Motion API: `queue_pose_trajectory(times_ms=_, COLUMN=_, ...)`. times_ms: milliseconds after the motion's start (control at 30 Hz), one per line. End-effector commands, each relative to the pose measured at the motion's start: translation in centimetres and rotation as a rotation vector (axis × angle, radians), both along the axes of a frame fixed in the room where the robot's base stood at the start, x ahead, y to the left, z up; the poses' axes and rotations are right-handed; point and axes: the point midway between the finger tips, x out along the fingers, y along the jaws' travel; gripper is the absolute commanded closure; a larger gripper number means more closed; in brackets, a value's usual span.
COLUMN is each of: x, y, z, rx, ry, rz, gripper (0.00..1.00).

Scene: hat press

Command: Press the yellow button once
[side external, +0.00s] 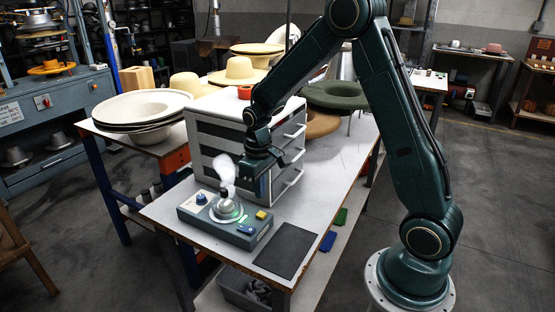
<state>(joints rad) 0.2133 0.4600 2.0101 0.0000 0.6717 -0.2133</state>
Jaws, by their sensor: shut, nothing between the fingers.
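A grey-blue control box (192,212) lies on the worktable. The yellow button (261,215) is at the right end of its top face, with a blue button (246,229) in front of it. My gripper (263,180) is shut and empty. It hangs above and a little behind the yellow button, in front of the drawer cabinet, and looks apart from the button. The exact gap is hard to tell from this view.
A round metal fitting (225,209) with a green glow and white steam stands mid-box, left of my gripper. A blue knob (200,198) is at the left end. The drawer cabinet (214,138) stands close behind. A dark mat (286,250) lies on the right.

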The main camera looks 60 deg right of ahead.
Motion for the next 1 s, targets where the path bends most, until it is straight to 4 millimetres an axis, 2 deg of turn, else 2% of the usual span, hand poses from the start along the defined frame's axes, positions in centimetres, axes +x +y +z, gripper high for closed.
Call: queue_pose_trajectory(times_ms=1000, x=0.0, y=0.0, z=1.1, rx=0.000, ry=0.000, rz=0.000, gripper=1.00)
